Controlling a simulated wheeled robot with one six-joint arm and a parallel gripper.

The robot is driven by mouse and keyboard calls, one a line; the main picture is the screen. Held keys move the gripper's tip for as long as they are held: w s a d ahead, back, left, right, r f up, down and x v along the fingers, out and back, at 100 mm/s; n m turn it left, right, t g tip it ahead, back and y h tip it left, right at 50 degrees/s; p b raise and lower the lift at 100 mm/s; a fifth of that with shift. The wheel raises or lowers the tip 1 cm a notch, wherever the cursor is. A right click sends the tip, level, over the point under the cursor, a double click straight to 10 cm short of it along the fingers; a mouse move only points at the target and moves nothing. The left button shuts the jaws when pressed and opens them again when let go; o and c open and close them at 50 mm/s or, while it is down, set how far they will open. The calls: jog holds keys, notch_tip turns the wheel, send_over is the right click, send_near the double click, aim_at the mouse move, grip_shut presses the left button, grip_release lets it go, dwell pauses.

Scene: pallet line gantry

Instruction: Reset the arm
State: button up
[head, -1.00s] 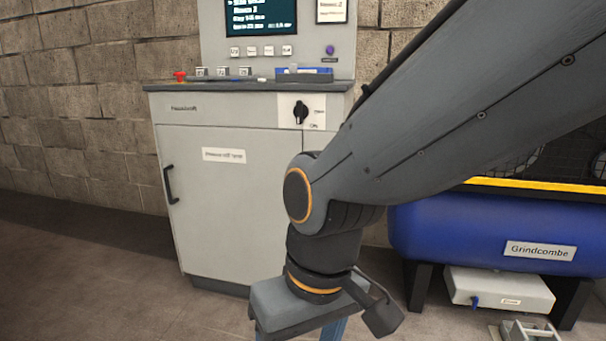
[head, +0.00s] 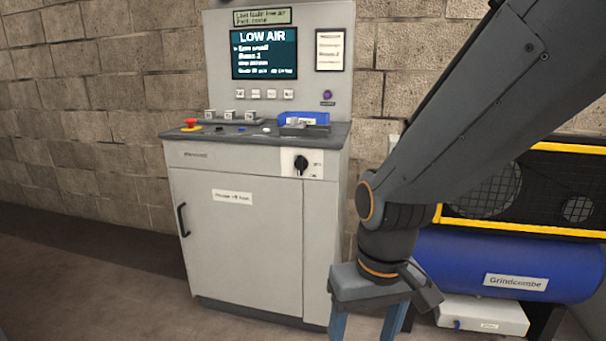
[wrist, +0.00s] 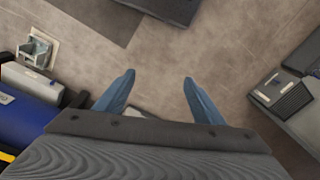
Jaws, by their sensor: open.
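My gripper (wrist: 158,90) shows in the wrist view with its two blue fingers spread apart and nothing between them, over bare floor. In the head view my gripper (head: 366,325) hangs pointing down at the end of my arm, in front of the lower right of the grey cabinet. Its fingertips are cut off by the bottom edge there. My arm comes in from the upper right and hides part of the blue tank and the wall.
A grey control cabinet (head: 235,240) stands against the block wall, its screen (head: 264,53) reading LOW AIR. A red button (head: 191,123) and a blue tray (head: 303,118) are on its top. A blue tank (head: 450,265) labelled Grindcombe stands at right. Floor at left is clear.

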jog(key=s+d+r+m+p, duration=0.2)
jog(key=d+r+p, duration=0.7)
jog(key=r+p, duration=0.2)
jog(key=shift+s+d+r+m+h+p, duration=0.15)
jog(key=shift+d+m+h+p, duration=0.2)
jog(key=shift+p, duration=0.85)
